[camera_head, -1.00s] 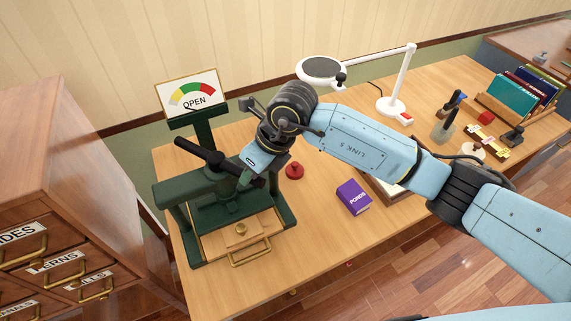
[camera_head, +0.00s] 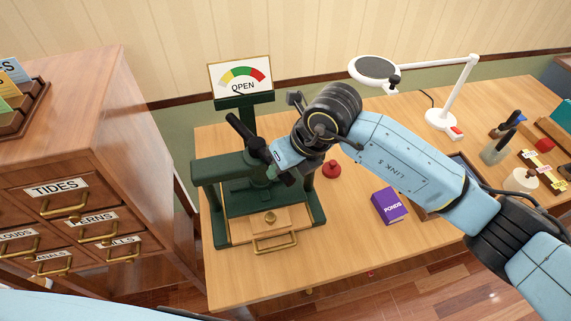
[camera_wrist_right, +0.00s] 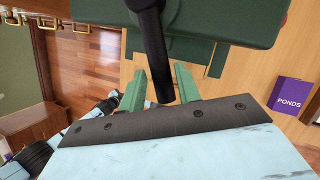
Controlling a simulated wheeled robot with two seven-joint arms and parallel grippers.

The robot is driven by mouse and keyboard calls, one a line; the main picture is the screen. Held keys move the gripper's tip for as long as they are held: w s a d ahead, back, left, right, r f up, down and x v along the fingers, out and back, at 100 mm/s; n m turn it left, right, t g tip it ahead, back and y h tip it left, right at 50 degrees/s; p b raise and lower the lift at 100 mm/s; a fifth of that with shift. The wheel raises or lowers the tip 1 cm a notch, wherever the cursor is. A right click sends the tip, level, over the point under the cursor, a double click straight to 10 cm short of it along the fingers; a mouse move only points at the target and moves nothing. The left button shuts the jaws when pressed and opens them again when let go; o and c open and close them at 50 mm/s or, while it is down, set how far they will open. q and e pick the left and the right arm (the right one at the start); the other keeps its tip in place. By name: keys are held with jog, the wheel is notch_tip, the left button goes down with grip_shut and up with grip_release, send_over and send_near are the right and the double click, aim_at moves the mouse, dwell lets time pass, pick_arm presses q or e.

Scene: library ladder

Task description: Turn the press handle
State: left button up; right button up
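The dark green press (camera_head: 215,200) stands on the left part of the wooden desk. Its black bar handle (camera_head: 244,132) slants across the top of the press. My right gripper (camera_head: 274,160) is at the handle's near right end, and the wrist hides part of that end. In the right wrist view the handle (camera_wrist_right: 150,40) runs down between the two green fingers (camera_wrist_right: 160,80), which sit close on both sides of it. A gauge sign reading OPEN (camera_head: 239,77) stands behind the press. My left gripper is not in view.
A wooden drawer cabinet (camera_head: 100,170) stands close at the left. On the desk are a purple PONDS book (camera_head: 389,206), a red knob-like object (camera_head: 331,169) and a white magnifier lamp (camera_head: 440,117).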

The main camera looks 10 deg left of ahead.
jog(key=shift+o, duration=0.8)
jog(key=b+v, duration=0.1)
jog(key=v, duration=1.2)
jog(key=shift+r, duration=0.15)
